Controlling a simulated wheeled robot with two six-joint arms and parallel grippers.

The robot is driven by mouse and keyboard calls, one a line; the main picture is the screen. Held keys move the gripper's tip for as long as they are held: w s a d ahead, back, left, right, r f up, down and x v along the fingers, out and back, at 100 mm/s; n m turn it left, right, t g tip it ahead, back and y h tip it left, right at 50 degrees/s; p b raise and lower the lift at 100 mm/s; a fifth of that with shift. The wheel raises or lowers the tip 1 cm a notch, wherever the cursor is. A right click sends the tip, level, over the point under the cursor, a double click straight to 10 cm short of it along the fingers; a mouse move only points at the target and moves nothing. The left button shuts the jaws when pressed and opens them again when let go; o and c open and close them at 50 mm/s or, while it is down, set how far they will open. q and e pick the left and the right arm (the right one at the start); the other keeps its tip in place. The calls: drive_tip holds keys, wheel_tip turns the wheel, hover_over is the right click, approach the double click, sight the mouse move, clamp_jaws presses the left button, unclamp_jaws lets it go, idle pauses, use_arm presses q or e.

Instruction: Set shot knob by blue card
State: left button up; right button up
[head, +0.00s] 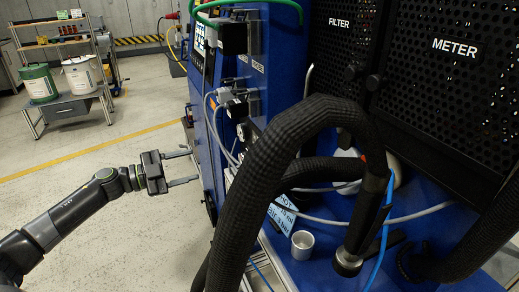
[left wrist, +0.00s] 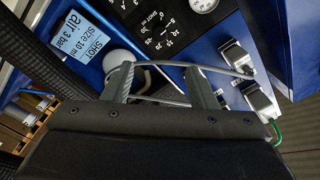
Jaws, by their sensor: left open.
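The blue card (head: 283,215) lies on the blue machine's ledge, partly behind the black hose. In the left wrist view the card (left wrist: 82,35) shows "SHOT SIZE 10 ml" and "air 3 bar". A black panel (left wrist: 165,28) with white markings, including "SHOT ml", sits right of the card. My right gripper is not in view.
A thick black hose (head: 265,160) arches in front of the machine. A metal cup (head: 302,245) stands on the ledge beside a hanging nozzle (head: 348,262). Grey connectors (left wrist: 237,57) with cables are right of the panel. A gauge (left wrist: 203,4) is above.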

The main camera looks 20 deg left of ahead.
sight(253, 150)
use_arm(q)
drive_tip(key=p+x, duration=0.2)
drive_tip(key=x, duration=1.5)
drive_tip(key=shift+p, duration=0.3)
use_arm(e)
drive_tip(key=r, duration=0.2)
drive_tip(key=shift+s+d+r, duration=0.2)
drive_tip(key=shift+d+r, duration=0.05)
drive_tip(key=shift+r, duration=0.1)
use_arm(q)
drive_tip(key=shift+d+r, duration=0.1)
drive_tip(key=shift+d, duration=0.05)
drive_tip(key=c, duration=1)
drive_tip(key=shift+o, duration=0.2)
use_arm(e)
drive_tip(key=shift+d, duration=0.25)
